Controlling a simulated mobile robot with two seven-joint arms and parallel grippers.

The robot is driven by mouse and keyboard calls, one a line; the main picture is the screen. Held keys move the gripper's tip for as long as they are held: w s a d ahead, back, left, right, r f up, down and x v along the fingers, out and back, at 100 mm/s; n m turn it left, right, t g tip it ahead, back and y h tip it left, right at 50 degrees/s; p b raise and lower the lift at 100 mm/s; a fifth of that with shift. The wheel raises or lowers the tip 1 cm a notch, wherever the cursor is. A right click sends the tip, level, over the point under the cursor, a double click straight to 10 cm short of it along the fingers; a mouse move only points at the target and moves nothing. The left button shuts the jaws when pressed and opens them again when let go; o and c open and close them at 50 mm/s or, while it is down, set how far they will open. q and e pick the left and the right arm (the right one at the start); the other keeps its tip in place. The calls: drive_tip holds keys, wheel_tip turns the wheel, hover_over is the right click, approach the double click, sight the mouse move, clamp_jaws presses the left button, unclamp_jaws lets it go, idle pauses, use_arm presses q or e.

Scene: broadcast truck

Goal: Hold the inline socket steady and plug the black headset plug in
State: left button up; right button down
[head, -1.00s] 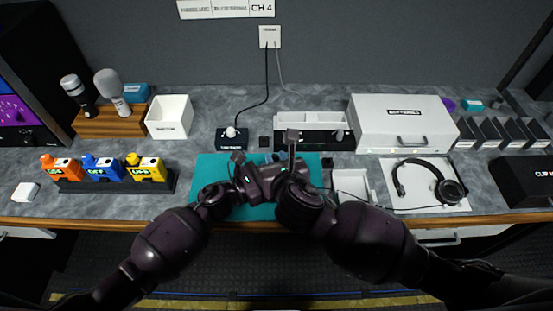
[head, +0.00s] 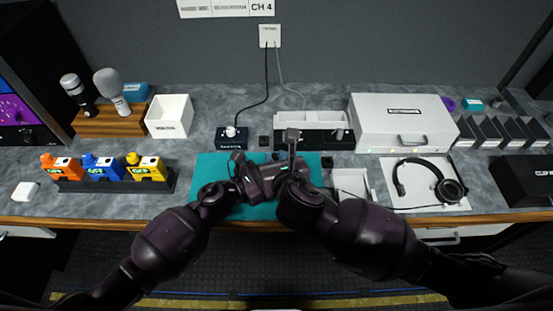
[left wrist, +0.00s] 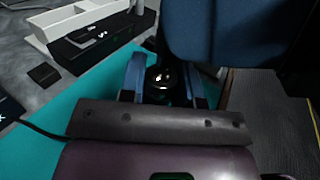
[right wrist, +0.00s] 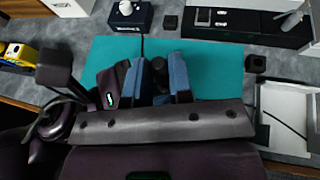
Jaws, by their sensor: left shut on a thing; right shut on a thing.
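My left gripper (head: 240,188) and right gripper (head: 277,177) meet over the teal mat (head: 215,167). In the left wrist view, the left gripper's blue fingers (left wrist: 165,80) are shut around a dark round piece, apparently the inline socket (left wrist: 160,77). A black cord runs to it from the left. In the right wrist view, the right gripper's blue fingers (right wrist: 161,80) close on a small dark piece (right wrist: 158,64), apparently the black headset plug, mostly hidden. The two grippers are very close together. Whether plug and socket touch is hidden.
A black box with a white knob (head: 232,137) stands behind the mat. A white tray (head: 350,180) is right of the mat, with the headset (head: 436,183) on a white sheet beyond it. Coloured packs (head: 103,170) stand left. A small black block (right wrist: 257,65) is at the mat's right.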

drive_tip(key=shift+f, duration=1.2)
idle(0.5)
drive_tip(key=c, duration=0.9)
unclamp_jaws()
drive_tip(key=shift+c, duration=0.2)
drive_tip(key=shift+s, duration=0.1)
drive_tip(key=v, duration=1.2)
drive_tip(key=shift+d, duration=0.15)
use_arm(q)
drive_tip(key=o, duration=1)
